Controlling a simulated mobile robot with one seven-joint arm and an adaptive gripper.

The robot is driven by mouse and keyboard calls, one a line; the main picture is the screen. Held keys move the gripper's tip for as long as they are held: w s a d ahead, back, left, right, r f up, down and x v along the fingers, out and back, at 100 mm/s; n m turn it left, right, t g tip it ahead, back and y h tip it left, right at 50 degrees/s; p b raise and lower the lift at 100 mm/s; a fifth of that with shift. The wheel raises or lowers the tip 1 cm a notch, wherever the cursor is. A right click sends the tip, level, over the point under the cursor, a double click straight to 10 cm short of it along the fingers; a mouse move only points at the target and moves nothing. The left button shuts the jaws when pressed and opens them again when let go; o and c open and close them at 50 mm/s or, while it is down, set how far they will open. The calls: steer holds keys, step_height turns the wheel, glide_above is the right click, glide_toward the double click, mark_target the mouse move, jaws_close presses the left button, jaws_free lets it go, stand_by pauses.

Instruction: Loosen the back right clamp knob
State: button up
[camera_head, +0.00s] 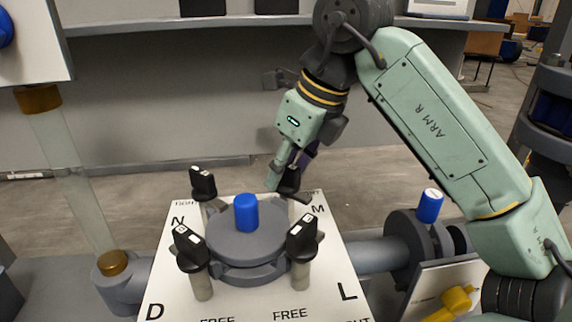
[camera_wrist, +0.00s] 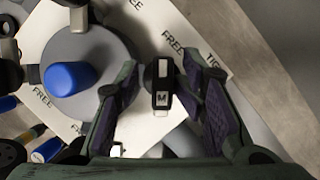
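The back right clamp knob (camera_head: 289,180) is a black bar-shaped knob beside the letter M, partly hidden by my gripper (camera_head: 281,173) in the head view. In the wrist view the knob (camera_wrist: 160,84) has a white M label and sits between the two purple-padded fingers of my gripper (camera_wrist: 160,72). The fingers are open around it, with a gap visible on each side. The grey round filter lid (camera_head: 242,240) with a blue cap (camera_head: 246,212) stands at the centre of the clamps.
Other black knobs stand at back left (camera_head: 203,183), front left (camera_head: 190,247) and front right (camera_head: 302,237) on the white plate (camera_head: 334,279) marked FREE. A pipe with a blue-capped valve (camera_head: 430,205) lies to the right. A glass tube (camera_head: 72,180) rises at left.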

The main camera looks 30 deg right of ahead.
steer(key=shift+d+r, duration=0.1)
stand_by(0.3)
steer(key=shift+s+d+r, duration=0.1)
steer(key=shift+r, duration=0.2)
steer(key=v, duration=1.1)
steer(key=shift+s+r, duration=0.1)
